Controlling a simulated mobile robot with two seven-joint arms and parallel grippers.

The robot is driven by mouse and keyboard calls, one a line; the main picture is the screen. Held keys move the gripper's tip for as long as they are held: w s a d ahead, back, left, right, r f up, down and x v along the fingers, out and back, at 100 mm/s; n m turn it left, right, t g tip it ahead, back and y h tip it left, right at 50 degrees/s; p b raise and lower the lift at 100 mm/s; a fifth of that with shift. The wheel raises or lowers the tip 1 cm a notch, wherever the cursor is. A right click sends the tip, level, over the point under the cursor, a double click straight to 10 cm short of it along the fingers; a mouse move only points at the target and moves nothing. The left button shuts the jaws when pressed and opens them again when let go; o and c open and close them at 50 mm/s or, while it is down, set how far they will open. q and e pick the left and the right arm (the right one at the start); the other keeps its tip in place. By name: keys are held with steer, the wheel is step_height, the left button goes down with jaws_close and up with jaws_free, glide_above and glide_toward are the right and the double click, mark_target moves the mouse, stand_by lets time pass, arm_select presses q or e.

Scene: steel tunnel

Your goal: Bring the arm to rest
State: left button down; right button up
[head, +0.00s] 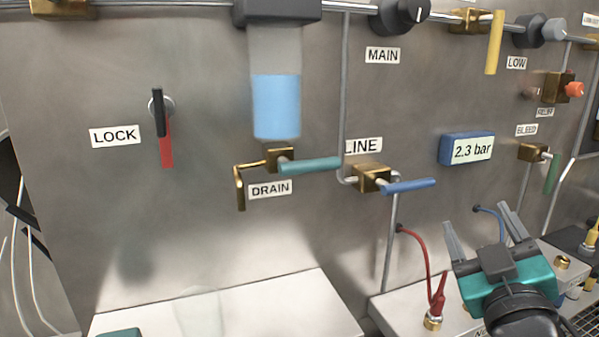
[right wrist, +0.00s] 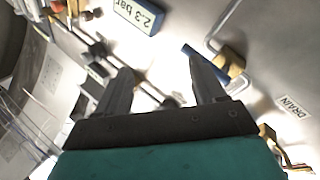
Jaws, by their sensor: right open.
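My right gripper (head: 478,218) is at the lower right of the head view, teal and black, its two grey fingers apart and pointing up toward the panel. In the right wrist view the fingers (right wrist: 160,68) are also spread, with nothing held between them. The gripper is in front of the lower panel, below the blue 2.3 bar display (head: 467,149) and to the right of the blue LINE handle (head: 409,186). My left gripper's fingers do not show. A small teal corner (head: 118,333) shows at the bottom left; I cannot tell what it is.
The steel panel carries a red LOCK lever (head: 166,142), a teal DRAIN handle (head: 310,165), a yellow handle (head: 494,43) and a green BLEED handle (head: 551,173). A red cable (head: 424,262) rises left of the gripper. A clear cup (head: 200,312) stands on the pale left shelf (head: 290,305).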

steer(key=s+f+m+g, duration=0.1)
steer(key=s+f+g, duration=0.25)
steer(key=f, duration=0.65)
steer(key=s+f+m+g, duration=0.25)
steer(key=f+g, duration=0.25)
steer(key=f, duration=0.4)
steer(key=s+a+f+g+y, duration=0.35)
steer(key=s+f+g, duration=0.7)
steer(key=s, duration=0.65)
arm_select(q)
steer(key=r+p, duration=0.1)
steer(key=p, duration=0.1)
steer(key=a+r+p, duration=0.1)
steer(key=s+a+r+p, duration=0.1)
steer(key=p, duration=0.1)
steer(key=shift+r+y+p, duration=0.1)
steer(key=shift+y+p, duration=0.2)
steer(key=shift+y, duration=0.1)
arm_select(e)
steer(key=w+a+f+n+t+y, duration=0.1)
steer(key=w+a+f+t, duration=0.2)
steer(key=w+f+t, duration=0.2)
steer(key=w+t, duration=0.3)
steer(key=t, duration=0.1)
steer(key=shift+w, duration=0.35)
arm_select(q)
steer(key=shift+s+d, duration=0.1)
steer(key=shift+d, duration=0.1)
arm_select(e)
steer(key=shift+y, duration=0.25)
